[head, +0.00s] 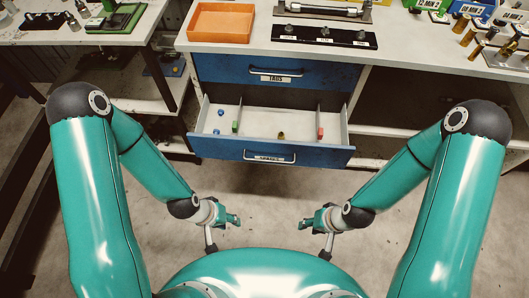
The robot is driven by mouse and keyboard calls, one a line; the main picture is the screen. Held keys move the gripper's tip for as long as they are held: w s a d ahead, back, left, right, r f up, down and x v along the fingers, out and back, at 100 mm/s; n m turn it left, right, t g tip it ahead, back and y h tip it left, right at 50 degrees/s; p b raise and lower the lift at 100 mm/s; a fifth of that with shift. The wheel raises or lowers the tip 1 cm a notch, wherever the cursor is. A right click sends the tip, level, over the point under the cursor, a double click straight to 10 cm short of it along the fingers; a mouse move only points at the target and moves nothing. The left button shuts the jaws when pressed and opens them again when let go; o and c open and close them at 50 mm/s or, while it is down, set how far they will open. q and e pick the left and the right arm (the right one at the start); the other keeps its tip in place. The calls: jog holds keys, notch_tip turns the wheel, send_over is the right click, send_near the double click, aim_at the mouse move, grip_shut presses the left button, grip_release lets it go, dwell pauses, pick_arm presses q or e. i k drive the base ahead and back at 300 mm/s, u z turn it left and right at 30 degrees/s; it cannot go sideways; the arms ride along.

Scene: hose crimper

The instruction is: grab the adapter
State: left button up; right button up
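An open blue drawer (215,147) with a pale interior and dividers holds several small parts. A small brass-coloured piece (281,135) lies near the front of the middle compartment; it may be the adapter, but it is too small to be sure. Small blue pieces (220,112) lie in the left compartment. A green piece (236,127) and a red piece (320,133) sit by the dividers. My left gripper (235,220) and my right gripper (304,224) are in front of and below the drawer, apart from it. Their finger gaps are not clear, and nothing shows in them.
A closed blue drawer (276,72) is above the open one. An orange tray (221,23) and a black labelled strip (325,36) lie on the bench top. Several brass fittings (477,50) stand at the right. A second bench (75,30) is at the left.

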aim_at(281, 134)
jog(key=k, duration=1.25)
jog(key=u, duration=0.45)
jog(key=i, duration=1.6)
jog(key=z, duration=0.1)
